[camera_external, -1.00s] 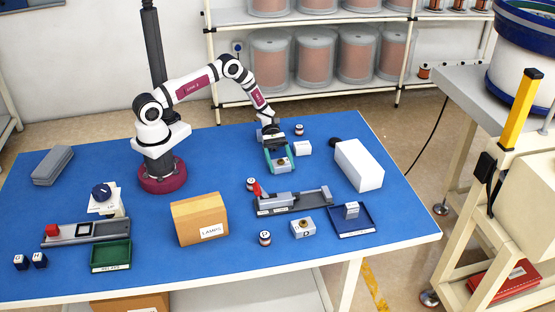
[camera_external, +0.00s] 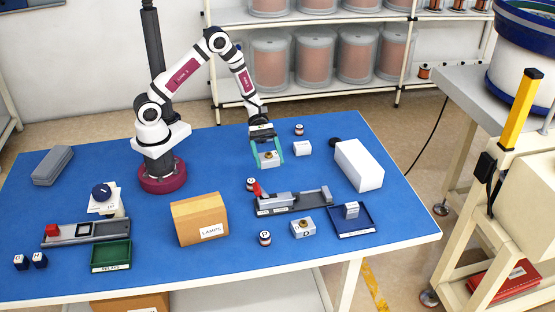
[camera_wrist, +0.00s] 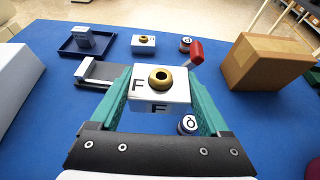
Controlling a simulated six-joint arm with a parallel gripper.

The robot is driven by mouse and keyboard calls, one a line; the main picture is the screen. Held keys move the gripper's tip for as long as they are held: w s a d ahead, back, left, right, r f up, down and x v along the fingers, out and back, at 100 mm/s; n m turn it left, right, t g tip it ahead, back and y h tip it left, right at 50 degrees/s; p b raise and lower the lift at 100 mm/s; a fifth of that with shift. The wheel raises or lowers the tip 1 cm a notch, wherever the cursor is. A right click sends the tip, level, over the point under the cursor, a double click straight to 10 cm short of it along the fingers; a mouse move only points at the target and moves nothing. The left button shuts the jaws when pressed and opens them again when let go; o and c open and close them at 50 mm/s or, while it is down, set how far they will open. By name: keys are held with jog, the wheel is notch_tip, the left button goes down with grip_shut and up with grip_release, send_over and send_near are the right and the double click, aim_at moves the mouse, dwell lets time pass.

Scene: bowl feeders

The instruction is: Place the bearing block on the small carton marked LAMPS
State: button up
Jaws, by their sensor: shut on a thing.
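My gripper (camera_external: 267,157) is shut on a bearing block (camera_external: 269,159), a silvery block with a brass ring on top. In the wrist view the bearing block (camera_wrist: 160,88) sits between the teal fingers and carries the letter F. It is held above the blue table. The carton marked LAMPS (camera_external: 200,218) is a brown box at the front middle of the table, left of and nearer the camera than my gripper. Its top looks bare. The carton (camera_wrist: 266,62) also shows at the upper right of the wrist view.
A fixture with a red handle (camera_external: 290,203) lies between my gripper and the front edge. A second block marked D (camera_external: 303,227), a blue tray (camera_external: 352,221) and a white box (camera_external: 358,165) are to the right. A green tray (camera_external: 111,257) is front left.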

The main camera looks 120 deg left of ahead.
jog(key=shift+w+d+r, duration=0.1)
jog(key=shift+d+r, duration=0.2)
jog(key=shift+d, duration=0.2)
jog(key=shift+w+d+r, duration=0.1)
jog(key=shift+d+r, duration=0.15)
jog(key=shift+d, duration=0.2)
jog(key=d+r+m+g+h, duration=0.3)
jog(key=d+r+m+g, duration=0.1)
jog(key=d, duration=0.8)
notch_tip(320, 180, up, 3)
jog(key=m+g+h, duration=0.1)
jog(key=m+g, duration=0.5)
send_over(197, 206)
jog(key=shift+w+r, duration=0.1)
jog(key=shift+r, duration=0.05)
notch_tip(197, 206, down, 7)
jog(key=shift+r, duration=0.15)
jog(key=shift+f, duration=0.3)
jog(key=o, duration=1.5)
jog(key=shift+f, duration=0.15)
